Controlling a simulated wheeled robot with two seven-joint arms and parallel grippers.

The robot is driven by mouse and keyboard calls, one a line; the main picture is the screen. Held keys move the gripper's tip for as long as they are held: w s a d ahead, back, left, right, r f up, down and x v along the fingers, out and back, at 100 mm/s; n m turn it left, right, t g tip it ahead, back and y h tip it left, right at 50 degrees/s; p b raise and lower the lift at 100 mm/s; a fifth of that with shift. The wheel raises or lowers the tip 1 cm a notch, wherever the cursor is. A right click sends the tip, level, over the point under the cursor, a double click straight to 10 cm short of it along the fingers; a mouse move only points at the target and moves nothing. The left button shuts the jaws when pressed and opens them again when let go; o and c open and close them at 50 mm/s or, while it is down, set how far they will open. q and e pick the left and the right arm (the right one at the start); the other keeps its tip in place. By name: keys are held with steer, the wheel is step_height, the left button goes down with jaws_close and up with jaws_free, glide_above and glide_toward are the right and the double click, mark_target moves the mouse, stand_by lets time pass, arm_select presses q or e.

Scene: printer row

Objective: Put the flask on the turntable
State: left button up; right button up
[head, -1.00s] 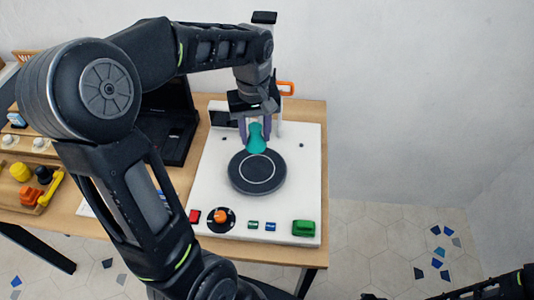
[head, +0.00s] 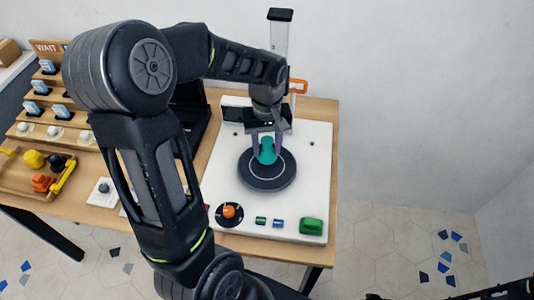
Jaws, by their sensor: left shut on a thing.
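The teal flask (head: 267,153) is between the purple-grey fingers of my left gripper (head: 267,146), which is shut on it. The flask is over the dark round turntable (head: 267,184), toward its back part, inside or near the white ring. I cannot tell whether its base touches the turntable. The turntable is set on a white board (head: 222,163) on the wooden table. At the bottom right only a dark part of my right arm shows; its gripper fingers cannot be seen.
An orange knob (head: 229,211), small green and blue blocks and a green block (head: 311,226) lie along the board's front. A tall post (head: 280,35) stands behind. A black laptop-like device (head: 192,120) is to the left. A tray (head: 15,183) of coloured pieces is far left.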

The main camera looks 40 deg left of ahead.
mark_target(267, 155)
arm_select(q)
steer(key=shift+f, duration=1.85)
steer(key=o, duration=1.3)
steer(key=shift+f, duration=0.1)
step_height(267, 155, up, 12)
steer(key=shift+r, duration=0.1)
